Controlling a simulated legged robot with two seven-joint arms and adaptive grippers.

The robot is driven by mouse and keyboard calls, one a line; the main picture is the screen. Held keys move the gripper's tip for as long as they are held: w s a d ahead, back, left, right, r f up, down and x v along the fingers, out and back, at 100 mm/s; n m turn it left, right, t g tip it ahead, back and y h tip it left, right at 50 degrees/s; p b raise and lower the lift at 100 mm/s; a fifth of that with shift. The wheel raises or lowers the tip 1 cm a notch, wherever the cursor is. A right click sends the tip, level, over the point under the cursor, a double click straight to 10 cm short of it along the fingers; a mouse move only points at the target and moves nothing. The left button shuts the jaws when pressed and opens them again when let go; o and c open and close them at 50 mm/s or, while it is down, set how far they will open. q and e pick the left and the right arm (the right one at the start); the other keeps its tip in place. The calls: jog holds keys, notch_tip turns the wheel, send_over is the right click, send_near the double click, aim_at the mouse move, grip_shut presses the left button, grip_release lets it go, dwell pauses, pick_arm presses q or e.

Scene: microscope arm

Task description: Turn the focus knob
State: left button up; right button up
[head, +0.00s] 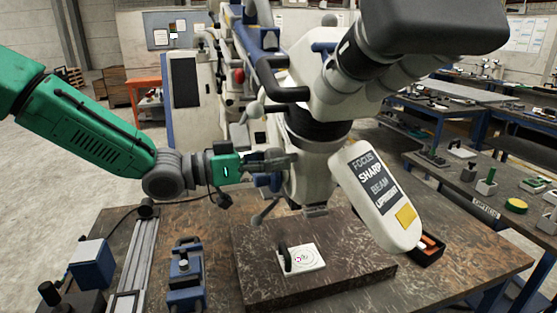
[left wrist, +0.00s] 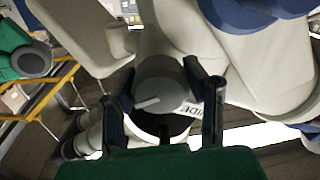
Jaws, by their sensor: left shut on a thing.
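The white microscope (head: 318,160) hangs over the wooden table, with its dark eyepiece head at the upper right. A white panel (head: 378,195) on it reads FOCUS SHARP, BEAM UPRIGHT. My left gripper (head: 285,160) reaches the side of the microscope body from the left. In the left wrist view, a round grey focus knob (left wrist: 161,84) with a pale line on its face sits between the two dark fingers of my left gripper (left wrist: 166,92), which are shut on it. The knob is hard to make out in the head view. My right gripper is not in sight.
The wooden table (head: 215,222) carries a dark stone slab (head: 340,288) with a small white target plate (head: 302,259). A blue clamp (head: 186,275), a metal rail (head: 140,255) and a blue block (head: 90,270) stand at the left. A black tray (head: 428,250) lies at the right.

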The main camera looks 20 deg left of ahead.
pick_arm(q)
jog(key=shift+a, duration=0.15)
jog(key=shift+f+m+b, duration=0.15)
jog(key=shift+m+b, duration=0.45)
jog(key=shift+m, duration=0.1)
